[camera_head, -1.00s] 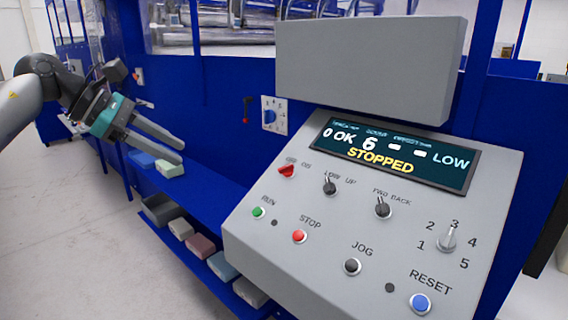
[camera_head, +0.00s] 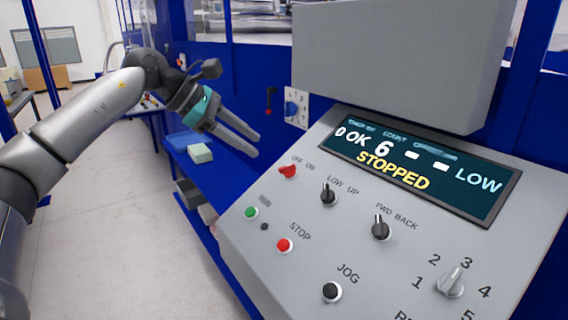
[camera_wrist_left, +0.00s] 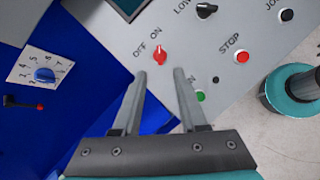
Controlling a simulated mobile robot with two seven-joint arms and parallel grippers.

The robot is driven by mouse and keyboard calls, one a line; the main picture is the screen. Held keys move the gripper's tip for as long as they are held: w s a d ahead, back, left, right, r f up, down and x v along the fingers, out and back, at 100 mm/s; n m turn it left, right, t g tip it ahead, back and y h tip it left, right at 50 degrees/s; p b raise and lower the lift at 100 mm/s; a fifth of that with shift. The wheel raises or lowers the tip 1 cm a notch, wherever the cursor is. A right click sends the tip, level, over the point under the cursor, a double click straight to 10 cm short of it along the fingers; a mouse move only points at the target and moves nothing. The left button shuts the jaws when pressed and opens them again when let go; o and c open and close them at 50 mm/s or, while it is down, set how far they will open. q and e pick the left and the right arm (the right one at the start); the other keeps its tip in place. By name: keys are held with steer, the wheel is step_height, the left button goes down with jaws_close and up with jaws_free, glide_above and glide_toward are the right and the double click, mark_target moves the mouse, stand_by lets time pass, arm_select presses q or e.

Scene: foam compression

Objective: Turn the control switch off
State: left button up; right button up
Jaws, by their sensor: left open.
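The control switch is a red rotary knob (camera_head: 288,171) labelled OFF and ON, at the upper left of the grey control panel (camera_head: 262,228). It also shows in the left wrist view (camera_wrist_left: 159,55), just beyond and between the fingertips. My left gripper (camera_head: 256,146) is open and empty, up and to the left of the switch and apart from it. In the left wrist view its two fingers (camera_wrist_left: 160,72) point toward the switch. The display (camera_head: 420,172) reads STOPPED, 0 OK, 6 and LOW. My right gripper is not in the head view.
Near the switch are a black LOW/UP knob (camera_head: 328,193), a green button (camera_head: 251,212) and a red STOP button (camera_head: 284,245). A blue numbered dial (camera_head: 292,108) is on the blue wall behind. Foam blocks (camera_head: 200,153) lie on the blue shelf at left.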

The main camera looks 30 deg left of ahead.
mark_target(286, 166)
arm_select(q)
steer(key=x, duration=0.9)
steer(key=shift+w+d+f, duration=0.15)
steer(key=shift+w+f, duration=0.05)
steer(key=shift+w, duration=0.1)
steer(key=shift+c, duration=0.2)
jaws_close()
